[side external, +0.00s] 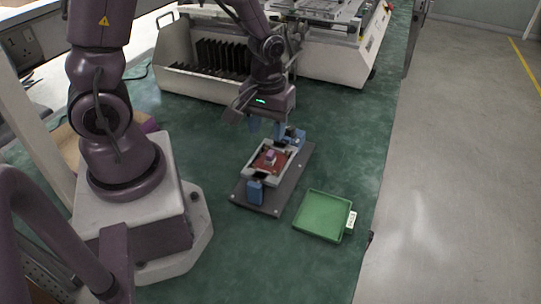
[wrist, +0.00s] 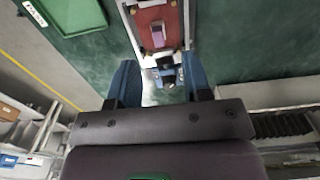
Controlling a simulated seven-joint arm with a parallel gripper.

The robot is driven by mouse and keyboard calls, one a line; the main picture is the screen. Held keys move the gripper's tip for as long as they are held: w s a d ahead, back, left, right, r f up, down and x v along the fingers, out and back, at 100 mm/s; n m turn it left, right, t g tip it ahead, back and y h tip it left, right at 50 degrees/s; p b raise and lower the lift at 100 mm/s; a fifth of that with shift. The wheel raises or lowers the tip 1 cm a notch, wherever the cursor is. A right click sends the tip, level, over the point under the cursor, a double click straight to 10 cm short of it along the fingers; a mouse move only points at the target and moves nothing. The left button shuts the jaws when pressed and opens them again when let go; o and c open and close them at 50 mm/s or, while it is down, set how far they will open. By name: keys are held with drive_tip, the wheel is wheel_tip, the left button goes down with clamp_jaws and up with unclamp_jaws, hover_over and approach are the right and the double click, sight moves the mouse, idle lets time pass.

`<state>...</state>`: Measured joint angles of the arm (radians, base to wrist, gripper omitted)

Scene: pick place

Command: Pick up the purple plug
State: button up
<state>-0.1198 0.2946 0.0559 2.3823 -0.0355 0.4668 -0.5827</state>
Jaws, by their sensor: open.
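The purple plug (side external: 270,156) is a small block standing on a red board held in a pale fixture (side external: 252,170) on a dark base plate. In the wrist view the purple plug (wrist: 158,36) shows near the top, on the red board (wrist: 150,17). My gripper (side external: 265,130) is above the far end of the fixture, short of the plug. In the wrist view its two blue fingers (wrist: 160,80) are spread apart with nothing held between them. The gripper and the plug are apart.
Blue clamps (side external: 255,190) stand at the fixture's ends. A green tray (side external: 322,214) with a white label lies right of the fixture, near the table's edge. A white machine with a black rack (side external: 222,58) stands behind. Green table between is clear.

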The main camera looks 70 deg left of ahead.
sight(270, 155)
drive_tip(key=shift+w+d+f, duration=0.1)
drive_tip(key=shift+f, duration=1.65)
drive_tip(key=shift+w+f, duration=0.1)
drive_tip(key=shift+f, duration=1.6)
clamp_jaws()
